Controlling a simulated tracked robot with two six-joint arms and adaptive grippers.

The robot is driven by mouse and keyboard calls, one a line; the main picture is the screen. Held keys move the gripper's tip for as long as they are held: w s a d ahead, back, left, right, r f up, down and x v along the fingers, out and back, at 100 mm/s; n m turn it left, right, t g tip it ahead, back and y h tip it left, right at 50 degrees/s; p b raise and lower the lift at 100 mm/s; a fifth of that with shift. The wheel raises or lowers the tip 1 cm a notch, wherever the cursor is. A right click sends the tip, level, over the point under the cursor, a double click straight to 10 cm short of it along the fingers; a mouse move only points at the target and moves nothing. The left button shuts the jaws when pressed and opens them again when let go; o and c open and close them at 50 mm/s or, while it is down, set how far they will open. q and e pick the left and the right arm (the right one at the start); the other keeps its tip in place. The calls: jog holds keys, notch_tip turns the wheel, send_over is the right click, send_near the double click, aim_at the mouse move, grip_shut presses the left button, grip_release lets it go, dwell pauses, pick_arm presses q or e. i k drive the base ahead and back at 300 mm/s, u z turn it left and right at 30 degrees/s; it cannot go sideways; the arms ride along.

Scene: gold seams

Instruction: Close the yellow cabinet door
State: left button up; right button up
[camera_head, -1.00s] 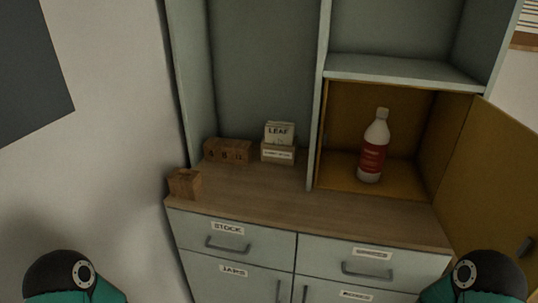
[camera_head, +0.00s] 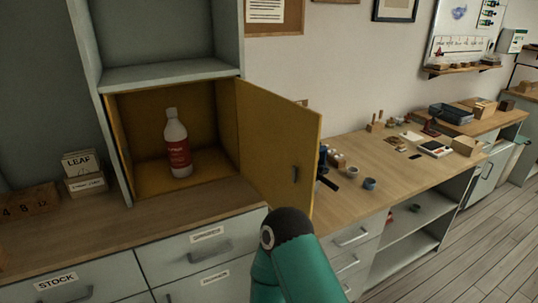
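The yellow cabinet door (camera_head: 275,140) stands wide open, hinged on the right side of the yellow compartment (camera_head: 130,115) and swung out over the counter's right end. Its dark handle (camera_head: 295,174) is on the door face near its free edge. A white bottle with a red label (camera_head: 178,146) stands upright inside the compartment. One teal arm of mine with a black joint (camera_head: 288,229) rises from the bottom, in front of and below the door. Neither gripper shows in the view.
The wooden counter (camera_head: 130,222) in front of the compartment is clear. Wooden blocks (camera_head: 28,203) and a card box marked LEAF (camera_head: 84,172) sit at its left. Past the door, a lower workbench (camera_head: 395,185) holds small jars, trays and boxes.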

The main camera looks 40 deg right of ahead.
aim_at(277, 133)
jog(key=u, duration=0.25)
jog(key=k, duration=0.25)
jog(key=z, duration=0.45)
jog(key=i, duration=0.15)
jog(key=u, duration=2.25)
jog(key=k, duration=1.85)
jog(key=u, duration=0.45)
jog(key=i, duration=0.1)
jog(key=z, duration=2.55)
jog(key=i, duration=0.65)
jog(key=z, duration=0.05)
